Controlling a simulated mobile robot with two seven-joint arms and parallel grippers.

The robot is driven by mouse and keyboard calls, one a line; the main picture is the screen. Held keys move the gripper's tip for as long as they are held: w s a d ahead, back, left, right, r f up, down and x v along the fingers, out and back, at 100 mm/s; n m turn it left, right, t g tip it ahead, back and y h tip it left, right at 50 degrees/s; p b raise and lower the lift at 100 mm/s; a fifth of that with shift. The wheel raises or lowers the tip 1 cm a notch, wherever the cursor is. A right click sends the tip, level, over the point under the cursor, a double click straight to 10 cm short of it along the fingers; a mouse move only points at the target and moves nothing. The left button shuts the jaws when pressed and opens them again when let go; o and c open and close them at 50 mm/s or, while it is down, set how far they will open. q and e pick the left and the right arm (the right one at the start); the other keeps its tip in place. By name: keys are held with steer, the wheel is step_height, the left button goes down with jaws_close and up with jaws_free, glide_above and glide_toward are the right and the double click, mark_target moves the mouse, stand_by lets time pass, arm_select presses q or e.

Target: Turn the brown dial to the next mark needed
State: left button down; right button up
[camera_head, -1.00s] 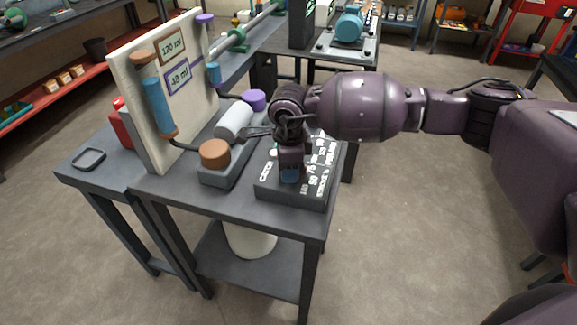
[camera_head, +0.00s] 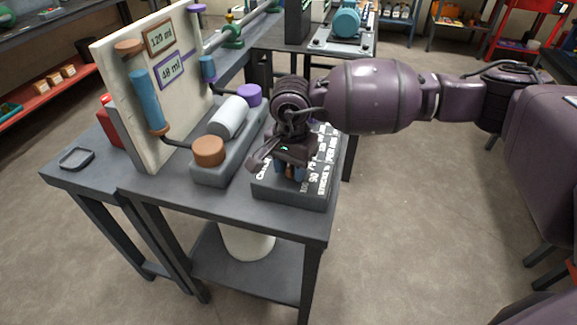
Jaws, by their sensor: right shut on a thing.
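My right gripper (camera_head: 291,171) points down over the dark dial box (camera_head: 290,194) on the grey table. Its blue finger pads are shut on a small brown piece, the brown dial (camera_head: 290,172), which is mostly hidden. White marks on the box include 75, 90 and "STROKES PER MIN", partly covered by my gripper. The pointer and its mark are hidden. Left of the box, a grey base carries a brown round cap (camera_head: 208,151), a pale cylinder (camera_head: 229,118) and a purple cap (camera_head: 248,94). My left gripper is not in view.
An upright cream board (camera_head: 178,117) stands at the left with a blue tube (camera_head: 147,98), a brown-framed "120 ml" label (camera_head: 160,36) and a purple-framed "48 ml" label (camera_head: 169,69). A small black tray (camera_head: 76,158) lies at the far left. The table's front is clear.

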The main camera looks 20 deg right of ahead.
mark_target(292, 167)
steer(key=shift+s+n, duration=0.1)
steer(key=shift+n, duration=0.8)
steer(key=shift+d+n+b, duration=0.1)
steer(key=shift+n+b, duration=0.2)
steer(key=shift+b, duration=0.05)
steer(key=o, duration=0.9)
steer(key=shift+r, duration=0.15)
step_height(292, 167, up, 9)
steer(key=shift+f+p, duration=0.1)
steer(key=shift+p, duration=0.4)
steer(key=shift+r, duration=0.9)
